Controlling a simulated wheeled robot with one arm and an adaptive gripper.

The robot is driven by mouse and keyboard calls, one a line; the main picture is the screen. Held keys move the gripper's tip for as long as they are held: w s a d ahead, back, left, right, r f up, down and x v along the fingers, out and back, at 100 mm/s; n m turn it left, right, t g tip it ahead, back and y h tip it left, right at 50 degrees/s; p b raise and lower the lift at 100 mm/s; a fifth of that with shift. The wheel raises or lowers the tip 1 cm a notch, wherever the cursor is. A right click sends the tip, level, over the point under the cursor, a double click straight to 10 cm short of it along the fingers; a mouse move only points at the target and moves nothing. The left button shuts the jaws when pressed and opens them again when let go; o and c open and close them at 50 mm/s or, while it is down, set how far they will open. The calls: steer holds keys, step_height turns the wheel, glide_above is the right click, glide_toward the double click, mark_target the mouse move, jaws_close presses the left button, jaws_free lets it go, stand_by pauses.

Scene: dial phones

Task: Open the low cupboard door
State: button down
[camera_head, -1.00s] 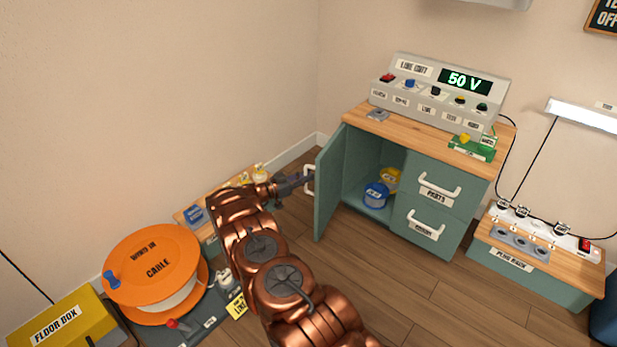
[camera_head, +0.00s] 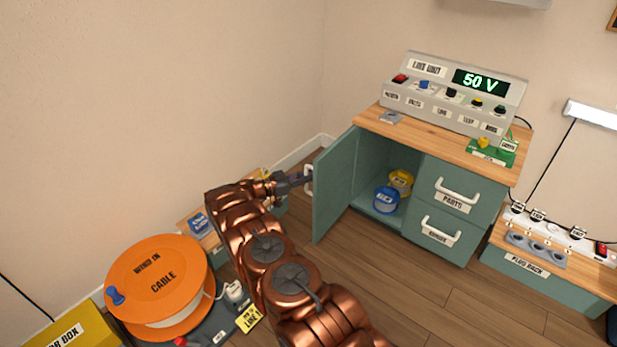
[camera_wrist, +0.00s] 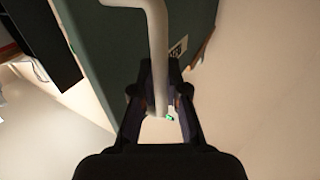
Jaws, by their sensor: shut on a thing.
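The low cupboard door (camera_head: 335,187) is green and stands wide open, swung out to the left of the cupboard (camera_head: 408,192). Its white handle (camera_head: 309,180) is on the door's left side and also shows as a pale bar in the wrist view (camera_wrist: 157,50). My gripper (camera_head: 303,180) is at this handle. In the wrist view my gripper (camera_wrist: 160,100) has its fingers closed around the handle's bar. Inside the open compartment are a blue reel (camera_head: 387,200) and a yellow reel (camera_head: 401,181).
Two drawers with white handles, the upper one (camera_head: 460,193) marked parts, are right of the compartment. A line unit (camera_head: 455,95) stands on top. An orange cable reel (camera_head: 157,280) is at lower left. A plug rack (camera_head: 535,265) is at right. Wood floor in front is clear.

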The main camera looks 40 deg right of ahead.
steer(key=shift+s+d+r, duration=0.1)
steer(key=shift+d, duration=0.1)
steer(key=c, duration=1.2)
jaws_free()
steer(key=shift+a, duration=0.15)
steer(key=v, duration=1.2)
